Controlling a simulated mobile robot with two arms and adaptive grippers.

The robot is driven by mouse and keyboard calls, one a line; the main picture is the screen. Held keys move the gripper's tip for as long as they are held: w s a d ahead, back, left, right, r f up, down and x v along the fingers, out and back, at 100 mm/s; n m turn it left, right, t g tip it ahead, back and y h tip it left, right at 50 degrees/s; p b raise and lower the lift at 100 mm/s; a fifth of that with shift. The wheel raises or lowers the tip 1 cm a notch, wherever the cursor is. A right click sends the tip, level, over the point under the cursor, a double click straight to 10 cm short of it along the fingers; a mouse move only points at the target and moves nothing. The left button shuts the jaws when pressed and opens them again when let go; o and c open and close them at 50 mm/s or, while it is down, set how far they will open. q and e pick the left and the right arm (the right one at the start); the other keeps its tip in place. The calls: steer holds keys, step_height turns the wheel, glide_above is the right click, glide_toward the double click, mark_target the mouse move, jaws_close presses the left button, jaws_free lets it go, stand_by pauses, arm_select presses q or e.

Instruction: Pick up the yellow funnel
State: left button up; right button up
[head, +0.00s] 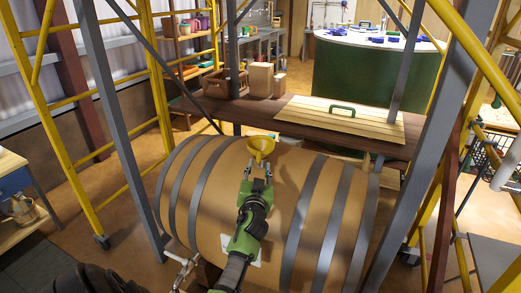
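The yellow funnel (261,146) stands upright at the top of a large wooden barrel (212,205) with grey hoops, its wide mouth up. My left gripper (258,171) is on the near side of the funnel, just below its cone, pointing away from me. Its two fingers look spread apart, with nothing clearly held between them. The funnel's lower end is partly hidden by the fingers, so I cannot tell whether they touch it.
Behind the barrel is a brown bench (228,109) with cardboard boxes (261,80) and a slatted wooden lid (372,127) with a green handle (342,108). Yellow scaffold frames (70,150) and grey posts (118,130) stand left and right. A metal fitting (183,266) shows at the barrel's lower left.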

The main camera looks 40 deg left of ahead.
mark_target(258, 158)
arm_select(q)
steer(key=shift+x, duration=2.35)
steer(key=shift+s+a, duration=0.15)
steer(key=shift+c, duration=0.4)
jaws_close()
